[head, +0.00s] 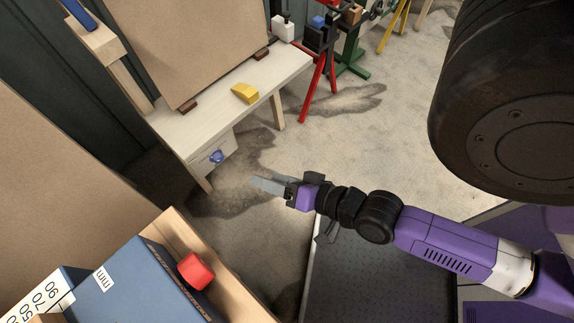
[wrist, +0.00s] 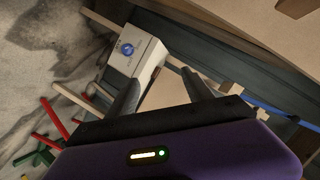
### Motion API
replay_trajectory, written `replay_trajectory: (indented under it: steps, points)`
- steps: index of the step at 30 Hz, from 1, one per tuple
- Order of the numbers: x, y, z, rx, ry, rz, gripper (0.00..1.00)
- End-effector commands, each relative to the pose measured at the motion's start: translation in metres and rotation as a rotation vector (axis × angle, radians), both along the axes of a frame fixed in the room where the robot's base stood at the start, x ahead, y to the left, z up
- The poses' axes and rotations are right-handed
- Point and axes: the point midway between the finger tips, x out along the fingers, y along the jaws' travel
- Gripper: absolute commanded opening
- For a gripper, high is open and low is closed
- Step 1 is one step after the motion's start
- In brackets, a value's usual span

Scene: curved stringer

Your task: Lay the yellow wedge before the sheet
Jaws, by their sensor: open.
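The yellow wedge (head: 245,93) lies on the pale wooden bench (head: 222,108), near its front edge. The brown sheet (head: 190,40) stands upright on the bench, behind the wedge, with small dark blocks at its foot. The wedge is apart from the sheet's foot. My gripper (head: 262,184) is open and empty, in front of the bench and over the floor. In the wrist view the two fingers of my gripper (wrist: 164,95) stand apart with nothing between them. The wedge cannot be made out in the wrist view.
A drawer with a blue knob (head: 216,157) is under the bench; the knob also shows in the wrist view (wrist: 127,49). A red stand (head: 318,80) is right of the bench.

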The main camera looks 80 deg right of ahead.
Motion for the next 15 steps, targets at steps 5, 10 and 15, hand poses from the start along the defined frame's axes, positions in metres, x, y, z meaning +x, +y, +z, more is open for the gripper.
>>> replay_trajectory:
  steps: [5, 10, 15]
  points:
    - [-0.032, 0.052, 0.06, -0.498, 0.046, 0.354, 0.6]
    - [-0.047, 0.077, 0.097, -0.79, 0.026, 0.535, 0.6]
    - [-0.05, 0.083, 0.107, -0.876, 0.017, 0.581, 0.6]
